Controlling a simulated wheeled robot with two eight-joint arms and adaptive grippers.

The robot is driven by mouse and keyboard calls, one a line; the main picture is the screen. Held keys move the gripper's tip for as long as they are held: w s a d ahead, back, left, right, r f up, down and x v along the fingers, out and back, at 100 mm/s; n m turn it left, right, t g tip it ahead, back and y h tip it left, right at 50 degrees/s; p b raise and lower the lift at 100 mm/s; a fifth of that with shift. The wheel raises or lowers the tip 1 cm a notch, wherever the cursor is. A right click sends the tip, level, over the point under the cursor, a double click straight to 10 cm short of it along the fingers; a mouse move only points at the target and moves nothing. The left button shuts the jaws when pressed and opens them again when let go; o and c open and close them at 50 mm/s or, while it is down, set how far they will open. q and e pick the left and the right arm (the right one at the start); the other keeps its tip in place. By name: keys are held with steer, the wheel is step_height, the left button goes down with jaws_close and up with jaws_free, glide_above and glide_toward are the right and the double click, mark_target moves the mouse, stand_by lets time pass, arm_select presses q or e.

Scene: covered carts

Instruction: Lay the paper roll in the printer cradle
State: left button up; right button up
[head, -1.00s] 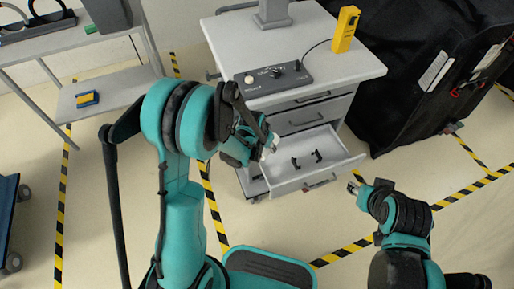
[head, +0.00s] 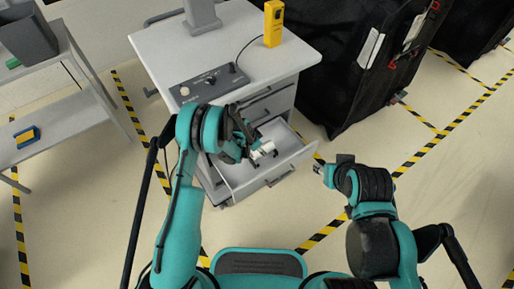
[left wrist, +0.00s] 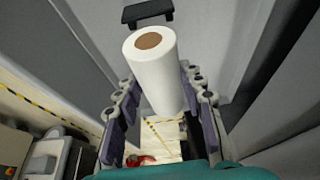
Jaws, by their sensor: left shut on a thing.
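The paper roll (left wrist: 160,80) is white with a brown core and is held between the finger pads of my left gripper (left wrist: 160,110). In the head view the roll (head: 263,151) shows at the tip of my left gripper (head: 250,148), above the open drawer (head: 262,183). One black bracket of the cradle (left wrist: 147,12) shows beyond the roll's end in the left wrist view, apart from the roll. The cradle's other bracket is hidden there. My right gripper (head: 319,169) is off to the drawer's right; its fingers are too small to read.
The drawer belongs to a grey cart (head: 215,50) with a control panel (head: 208,83) and a yellow handheld device (head: 273,23) on top. A black covered cart (head: 345,75) stands to the right. A grey shelf table (head: 60,120) is at the left. Floor at the right front is clear.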

arm_select(q)
steer(key=shift+w+d+f, duration=0.1)
steer(key=shift+w+d, duration=0.2)
steer(key=shift+d, duration=0.1)
steer(key=shift+f+b, duration=0.8)
steer(key=shift+f, duration=1.45)
arm_select(e)
steer(key=shift+w+d+f, duration=0.25)
steer(key=shift+d+f, duration=0.1)
steer(key=shift+f, duration=0.35)
arm_select(q)
steer(key=o, duration=1.3)
steer(key=shift+o, duration=0.2)
steer(key=shift+r, duration=0.1)
steer(key=v, duration=1.2)
